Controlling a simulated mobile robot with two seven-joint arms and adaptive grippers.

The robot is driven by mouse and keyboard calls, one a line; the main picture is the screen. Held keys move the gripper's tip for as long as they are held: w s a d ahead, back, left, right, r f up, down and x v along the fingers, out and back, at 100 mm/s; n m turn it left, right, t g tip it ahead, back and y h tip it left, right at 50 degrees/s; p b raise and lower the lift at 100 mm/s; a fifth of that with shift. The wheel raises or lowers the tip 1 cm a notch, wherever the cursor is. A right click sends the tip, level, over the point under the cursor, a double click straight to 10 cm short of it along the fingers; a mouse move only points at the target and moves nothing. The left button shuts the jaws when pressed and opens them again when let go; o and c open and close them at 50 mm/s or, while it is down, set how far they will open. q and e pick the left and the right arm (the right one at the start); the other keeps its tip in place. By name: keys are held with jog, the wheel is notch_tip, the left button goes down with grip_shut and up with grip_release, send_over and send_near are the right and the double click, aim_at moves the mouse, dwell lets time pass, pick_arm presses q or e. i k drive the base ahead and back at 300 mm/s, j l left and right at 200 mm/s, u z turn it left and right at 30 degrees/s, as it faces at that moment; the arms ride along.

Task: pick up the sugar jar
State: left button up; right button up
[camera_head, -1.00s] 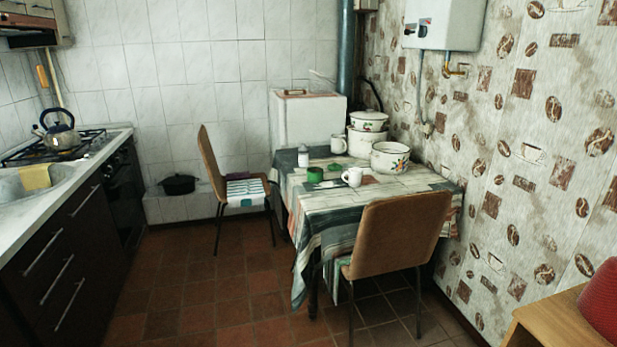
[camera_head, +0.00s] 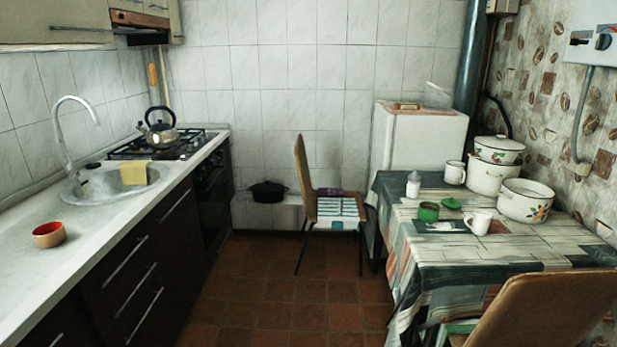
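On the table (camera_head: 540,246) at the right stand a small white jar or shaker (camera_head: 413,184) and a small green jar (camera_head: 428,212) with a dark open top. I cannot tell for certain which of these is the sugar jar. A flat green lid (camera_head: 451,203) lies beside the green jar. A white mug (camera_head: 478,222) stands to the right of the green jar, and another mug (camera_head: 455,172) stands behind. Neither of my grippers shows in this view.
Enamel pots (camera_head: 526,203) stand at the table's right. One chair (camera_head: 308,190) stands at its left side, another (camera_head: 550,310) in front. The tiled floor (camera_head: 280,290) between is clear.

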aim_at(414, 179)
jog(key=i, duration=1.5)
jog(key=i+j+z, duration=0.2)
jog(key=i, duration=0.2)
jog(key=i+z, duration=0.2)
jog(key=i, duration=0.25)
jog(key=i+j+z, duration=0.2)
jog(key=i+j, duration=0.05)
jog(key=i, duration=0.1)
